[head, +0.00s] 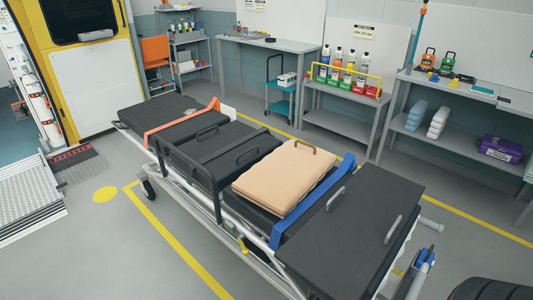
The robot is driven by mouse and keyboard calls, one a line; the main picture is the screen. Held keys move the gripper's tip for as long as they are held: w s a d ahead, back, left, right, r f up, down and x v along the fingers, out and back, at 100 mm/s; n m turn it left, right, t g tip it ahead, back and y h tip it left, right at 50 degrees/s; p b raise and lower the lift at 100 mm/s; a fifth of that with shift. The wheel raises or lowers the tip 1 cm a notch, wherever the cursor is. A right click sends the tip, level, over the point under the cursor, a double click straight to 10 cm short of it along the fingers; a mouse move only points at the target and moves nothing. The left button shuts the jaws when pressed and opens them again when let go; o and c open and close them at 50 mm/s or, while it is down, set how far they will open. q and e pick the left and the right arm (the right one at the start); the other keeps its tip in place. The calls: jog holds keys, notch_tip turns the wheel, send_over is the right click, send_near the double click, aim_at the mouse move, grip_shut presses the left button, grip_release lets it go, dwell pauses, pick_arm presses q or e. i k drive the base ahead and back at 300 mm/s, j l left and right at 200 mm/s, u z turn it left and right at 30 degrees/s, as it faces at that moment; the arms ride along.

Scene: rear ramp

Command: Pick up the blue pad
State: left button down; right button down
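No plainly blue pad shows on the stretcher (218,218) in the head view. Its pads are black, with a black head pad (158,115) at the far end, a black middle pad (215,150) and a black near pad (350,225). A tan pad (285,177) with a brown handle lies on top between the middle and near pads. A blue strap (312,203) crosses beside the tan pad, and an orange strap (183,118) crosses farther up. A light blue roll-like object (416,115) lies on the right bench's lower shelf. Neither gripper is identifiable in view.
Benches stand along the back wall, one with a bottle rack (345,80). A purple case (500,149) is on the right bench's (470,98) lower shelf. A vehicle ramp (28,195) is at left. Floor is open between stretcher and benches.

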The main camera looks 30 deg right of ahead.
aim_at(434, 78)
jog(key=i+j+z, duration=0.2)
jog(key=i+z, duration=0.25)
jog(key=i+j+z, duration=0.2)
jog(key=z, duration=0.25)
jog(key=i+j+z, duration=0.15)
jog(key=j, duration=0.15)
jog(key=i+j+z, duration=0.2)
jog(key=j, duration=0.15)
jog(key=j+z, duration=0.15)
jog(key=j, duration=0.2)
jog(key=i+j+z, duration=0.15)
jog(key=j, duration=0.2)
jog(key=z, duration=1.35)
jog(key=l+z, duration=0.15)
jog(key=i+l+z, duration=0.1)
jog(key=l, duration=0.3)
jog(key=i, duration=0.05)
